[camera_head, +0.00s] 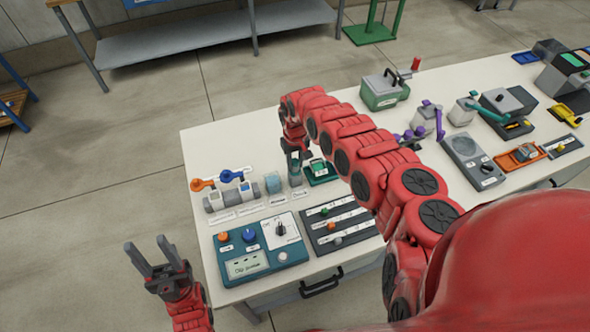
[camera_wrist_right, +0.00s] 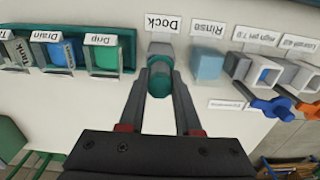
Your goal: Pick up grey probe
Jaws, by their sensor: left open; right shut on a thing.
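The grey probe (camera_wrist_right: 160,83) shows as a small grey-and-teal piece between my right fingertips, just in front of the label "Dock". My right gripper (camera_wrist_right: 162,76) is shut on it. In the head view my right gripper (camera_head: 294,156) is over the table, and the grey-and-teal piece (camera_head: 295,172) is below it, partly hidden by the fingers. I cannot tell whether its lower end is still seated in the dock. My left gripper (camera_head: 147,245) is open and empty, fingers pointing up, off the table's left edge.
A blue rinse cup (camera_wrist_right: 208,64) stands beside the dock. On its other side is a teal holder (camera_wrist_right: 128,37) with Drip and Drain cups. A blue control box (camera_head: 232,258) and a slider panel (camera_head: 325,237) lie nearer. My right arm hides the table's middle.

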